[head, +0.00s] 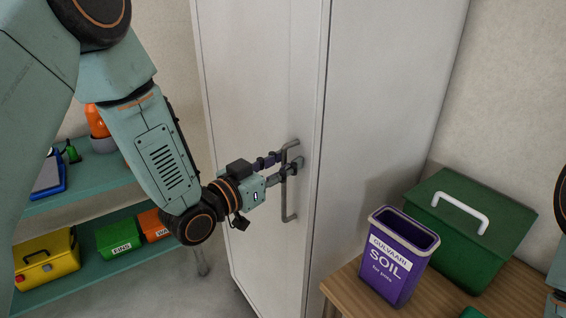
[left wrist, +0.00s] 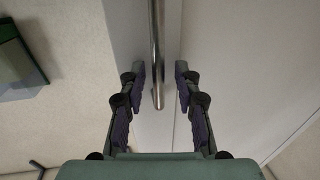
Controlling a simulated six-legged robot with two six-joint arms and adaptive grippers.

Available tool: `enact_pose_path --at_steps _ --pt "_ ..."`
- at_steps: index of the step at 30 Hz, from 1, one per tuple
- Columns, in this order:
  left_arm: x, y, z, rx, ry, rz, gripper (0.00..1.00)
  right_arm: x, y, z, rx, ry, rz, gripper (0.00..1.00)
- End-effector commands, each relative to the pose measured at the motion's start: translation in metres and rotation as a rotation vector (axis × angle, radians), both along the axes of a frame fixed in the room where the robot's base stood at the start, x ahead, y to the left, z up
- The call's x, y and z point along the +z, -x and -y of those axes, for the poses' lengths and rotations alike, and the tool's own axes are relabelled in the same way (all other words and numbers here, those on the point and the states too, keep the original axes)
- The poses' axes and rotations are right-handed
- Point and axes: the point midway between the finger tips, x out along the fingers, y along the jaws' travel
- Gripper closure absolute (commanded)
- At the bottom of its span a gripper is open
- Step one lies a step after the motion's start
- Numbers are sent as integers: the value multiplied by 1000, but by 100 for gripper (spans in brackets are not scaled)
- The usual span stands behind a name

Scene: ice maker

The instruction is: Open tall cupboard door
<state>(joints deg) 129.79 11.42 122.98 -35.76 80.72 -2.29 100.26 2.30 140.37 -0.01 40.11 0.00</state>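The tall cupboard (head: 256,85) is white and stands in the middle of the head view, its door closed. A vertical metal bar handle (head: 284,200) is on the door near its right edge; the handle (left wrist: 156,50) also shows in the left wrist view. My left gripper (head: 291,164) is at the handle, with its fingers around the bar's upper half. In the left wrist view the gripper (left wrist: 160,75) is open, with one finger on each side of the handle and gaps between them. My right gripper is not in view.
A wooden table (head: 343,289) at the lower right holds a purple soil box (head: 395,277) and a green box with a white handle (head: 500,215). A green shelf (head: 100,182) with a yellow case (head: 47,262) and other bins stands at the left.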

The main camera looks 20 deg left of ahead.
Motion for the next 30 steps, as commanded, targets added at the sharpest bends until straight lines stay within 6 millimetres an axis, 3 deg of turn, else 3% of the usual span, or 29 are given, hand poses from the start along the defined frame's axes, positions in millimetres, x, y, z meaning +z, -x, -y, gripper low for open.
enact_pose_path --at_steps 5,16,30 --pt "0 0 0 0 0 -1 68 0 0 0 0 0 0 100" --pt "0 0 0 1 0 -1 100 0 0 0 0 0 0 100" --pt "0 0 0 0 0 0 100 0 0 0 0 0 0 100"
